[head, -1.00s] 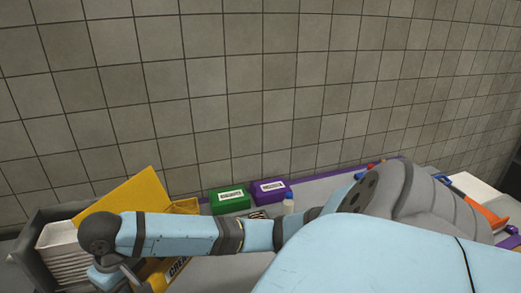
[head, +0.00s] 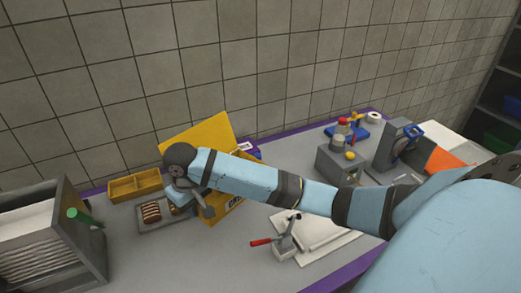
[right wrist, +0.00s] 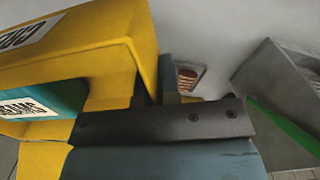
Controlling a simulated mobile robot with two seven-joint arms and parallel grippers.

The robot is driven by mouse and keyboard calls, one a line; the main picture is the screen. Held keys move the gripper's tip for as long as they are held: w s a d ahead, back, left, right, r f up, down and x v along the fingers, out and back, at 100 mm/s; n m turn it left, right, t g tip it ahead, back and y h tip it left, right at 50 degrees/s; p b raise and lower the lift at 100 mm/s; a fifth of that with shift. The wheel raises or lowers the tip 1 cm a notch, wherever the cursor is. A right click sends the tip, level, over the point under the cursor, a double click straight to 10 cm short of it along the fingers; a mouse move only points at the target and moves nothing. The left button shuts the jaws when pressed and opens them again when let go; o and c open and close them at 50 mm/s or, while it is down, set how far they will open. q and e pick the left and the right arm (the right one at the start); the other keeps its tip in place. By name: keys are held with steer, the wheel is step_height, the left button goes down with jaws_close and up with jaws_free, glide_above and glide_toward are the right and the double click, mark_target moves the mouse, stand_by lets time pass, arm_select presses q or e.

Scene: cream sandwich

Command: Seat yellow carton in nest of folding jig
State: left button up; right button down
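The yellow carton (head: 205,138) has a raised flap and dark lettering on its front, partly hidden by my right arm. My right gripper (head: 200,207) is at its left side, its fingertips mostly hidden. The carton's travel with the arm shows that it is held. In the right wrist view the carton (right wrist: 95,55) fills the left side, close against the dark gripper part (right wrist: 160,125). A red-handled clamp (head: 285,240) stands beside white plates (head: 325,240); I cannot tell whether these are the folding jig. My left gripper is not in view.
A grey crate (head: 85,235) of white sheets stands left. A yellow tray (head: 135,187) and a grey tray (head: 150,225) with brown pieces lie near it. A grey block (head: 330,165) and a grey fixture (head: 400,145) stand right. The front middle of the table is clear.

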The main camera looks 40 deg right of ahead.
steer(key=shift+f, duration=0.3)
steer(key=p, duration=0.2)
glide_above(207, 254)
step_height(207, 254, down, 15)
steer(key=shift+w+r, duration=0.1)
steer(key=shift+w, duration=0.05)
steer(key=shift+f, duration=2.4)
steer(key=c, duration=1.7)
jaws_free()
steer(key=shift+c, duration=0.2)
steer(key=o, duration=0.4)
